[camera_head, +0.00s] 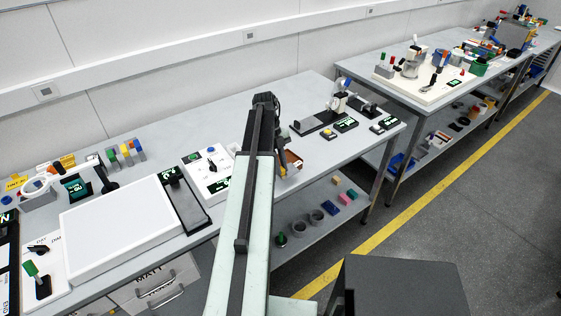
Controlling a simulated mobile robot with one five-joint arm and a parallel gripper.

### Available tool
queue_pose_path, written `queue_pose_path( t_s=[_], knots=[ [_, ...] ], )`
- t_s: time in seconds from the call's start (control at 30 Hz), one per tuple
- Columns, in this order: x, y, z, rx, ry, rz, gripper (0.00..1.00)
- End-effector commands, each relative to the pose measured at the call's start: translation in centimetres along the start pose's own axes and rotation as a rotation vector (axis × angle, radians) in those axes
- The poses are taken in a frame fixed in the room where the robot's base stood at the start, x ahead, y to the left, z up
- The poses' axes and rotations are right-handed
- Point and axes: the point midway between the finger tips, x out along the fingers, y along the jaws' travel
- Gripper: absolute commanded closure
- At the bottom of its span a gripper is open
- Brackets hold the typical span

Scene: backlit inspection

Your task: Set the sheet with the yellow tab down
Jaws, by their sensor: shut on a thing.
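My gripper (281,168) is at the end of my arm, over the front edge of the near bench, right of the arm's pale link. It is shut on a small brown-orange piece (294,160), which shows just right of the jaws. My arm hides part of the gripper and perhaps part of the piece. I cannot make out a yellow tab on it. A white light panel (118,230) lies flat on the left of the bench, its top bare.
A dark tray (187,205) and a white board (208,168) lie between panel and arm. Coloured blocks (126,152) stand farther back. A dark stand (316,127) is right of the arm. The bench behind my gripper has clear patches.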

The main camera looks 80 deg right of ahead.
Motion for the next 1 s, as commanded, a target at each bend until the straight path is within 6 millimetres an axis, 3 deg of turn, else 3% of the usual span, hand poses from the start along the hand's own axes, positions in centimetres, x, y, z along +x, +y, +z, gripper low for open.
queue_pose_path(
  t_s=[0.03, 0.1, 0.3, 0.7, 0.87, 1.0],
  knots=[
    [-0.4, -1.1, 1.7, 0.0, 0.0, 0.0, 1.0],
    [-0.8, -2.0, 3.2, 0.0, 0.0, 0.0, 1.0],
    [-1.8, -3.9, 6.5, 0.0, 0.0, 0.0, 1.0],
    [-2.4, -5.1, 8.4, 0.001, -0.001, 0.0, 1.0],
    [1.1, -4.9, 9.5, 0.001, -0.001, 0.001, 1.0],
    [1.1, -4.9, 9.4, 0.002, -0.001, 0.001, 1.0]
  ],
)
